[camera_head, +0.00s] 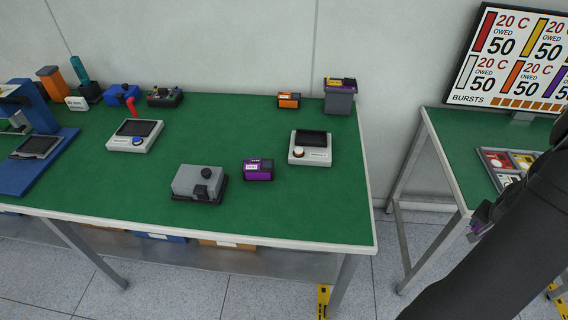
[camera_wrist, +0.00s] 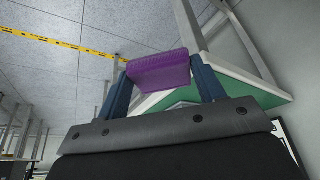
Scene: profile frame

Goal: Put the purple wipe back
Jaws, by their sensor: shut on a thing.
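The purple wipe (camera_wrist: 158,66) is a flat purple block between the two blue fingers of my gripper (camera_wrist: 161,72) in the wrist view. My gripper is shut on it and holds it in the air. In the head view a small purple part of it (camera_head: 483,212) shows at the left edge of my dark arm, near the front left corner of the right table. The rest of it is hidden there. A purple box with a label (camera_head: 258,170) stands on the green left table.
The right green table (camera_head: 447,139) bears a tray with coloured cards (camera_head: 493,171) and a scoreboard (camera_head: 518,60). On the left table are a grey bin (camera_head: 338,103), an orange box (camera_head: 289,100), white devices and a grey block (camera_head: 197,181). A floor gap separates the tables.

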